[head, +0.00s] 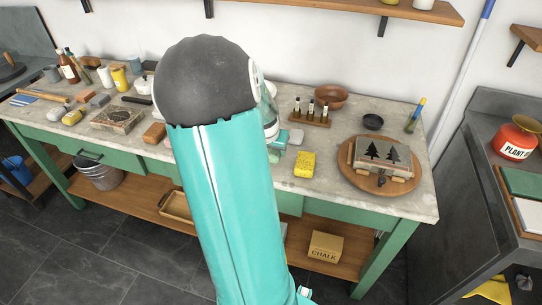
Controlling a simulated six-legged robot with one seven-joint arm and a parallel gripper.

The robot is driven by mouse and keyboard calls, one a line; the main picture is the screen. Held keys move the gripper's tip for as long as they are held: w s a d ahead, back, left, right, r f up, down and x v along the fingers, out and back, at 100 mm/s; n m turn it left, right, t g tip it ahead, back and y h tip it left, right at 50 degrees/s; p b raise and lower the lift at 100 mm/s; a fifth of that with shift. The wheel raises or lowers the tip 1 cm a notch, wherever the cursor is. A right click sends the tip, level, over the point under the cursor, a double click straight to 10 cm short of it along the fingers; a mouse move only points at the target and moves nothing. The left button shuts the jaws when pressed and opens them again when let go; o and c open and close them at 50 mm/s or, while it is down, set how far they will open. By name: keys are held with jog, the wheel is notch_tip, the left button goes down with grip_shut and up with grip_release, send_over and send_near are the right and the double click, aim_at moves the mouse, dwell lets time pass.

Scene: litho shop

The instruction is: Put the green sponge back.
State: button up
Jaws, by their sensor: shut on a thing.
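My gripper (273,138) shows only in part, just right of my large teal arm link and its black joint, low over the middle of the stone-topped bench (335,200). It is shut on a small green block, which I take to be the green sponge (280,143). My arm hides most of the hand and part of the block. I cannot tell whether the block touches the bench top. A yellow sponge (304,164) lies on the bench just to the right and nearer.
Right of the gripper are a rack of small bottles (311,117), a brown bowl (331,96) and a round wooden turntable (382,180) bearing a tree-patterned stone. Bottles, blocks and a stone slab (117,119) crowd the left. Bare bench shows near the front right edge.

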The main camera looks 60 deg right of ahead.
jog(key=shift+w+d+f, duration=0.15)
jog(key=shift+w+f, duration=0.05)
jog(key=shift+f, duration=1.6)
jog(key=shift+f, duration=0.2)
jog(key=o, duration=0.9)
